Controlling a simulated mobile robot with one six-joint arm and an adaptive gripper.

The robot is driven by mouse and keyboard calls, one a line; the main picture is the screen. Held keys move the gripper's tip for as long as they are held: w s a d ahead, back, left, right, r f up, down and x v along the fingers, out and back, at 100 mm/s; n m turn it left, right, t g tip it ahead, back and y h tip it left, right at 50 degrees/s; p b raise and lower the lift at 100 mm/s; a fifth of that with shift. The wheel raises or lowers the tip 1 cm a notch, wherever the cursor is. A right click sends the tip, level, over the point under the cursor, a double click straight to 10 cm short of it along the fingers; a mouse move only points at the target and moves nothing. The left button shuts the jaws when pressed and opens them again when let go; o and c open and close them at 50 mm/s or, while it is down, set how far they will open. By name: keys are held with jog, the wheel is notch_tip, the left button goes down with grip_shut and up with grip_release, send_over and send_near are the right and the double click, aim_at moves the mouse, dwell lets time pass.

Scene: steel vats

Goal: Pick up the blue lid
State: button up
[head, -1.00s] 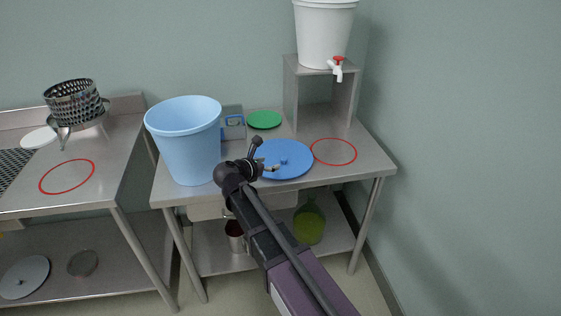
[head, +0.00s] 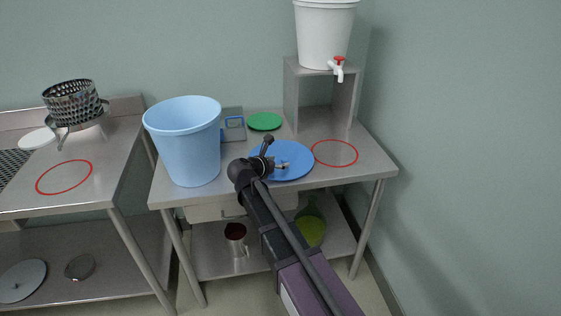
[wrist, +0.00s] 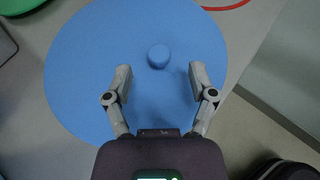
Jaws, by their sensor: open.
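The blue lid (head: 294,157) lies flat on the steel table, to the right of the blue bucket. In the wrist view the lid (wrist: 90,70) fills much of the picture, with its round knob (wrist: 158,56) near the middle. My gripper (wrist: 160,78) is open and empty above the lid. Its two fingers are spread, one to each side of the knob's line, and the knob lies just beyond the fingertips in the picture. In the head view my gripper (head: 279,153) hides part of the lid's near left side and the knob.
The blue bucket (head: 188,145) stands close left of my gripper. A green lid (head: 264,121) and a grey box with a blue handle (head: 233,125) lie behind. A white vat (head: 324,35) with a red tap stands on a steel stand (head: 291,95). A red ring (head: 335,153) marks clear tabletop at right.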

aim_at(284, 159)
jog(key=b+x, duration=0.1)
jog(key=x, duration=0.2)
jog(key=shift+w+f, duration=0.15)
jog(key=shift+f, duration=0.05)
jog(key=shift+w+d+f, duration=0.1)
jog(key=shift+w+d, duration=0.1)
jog(key=shift+w, duration=0.05)
grip_shut()
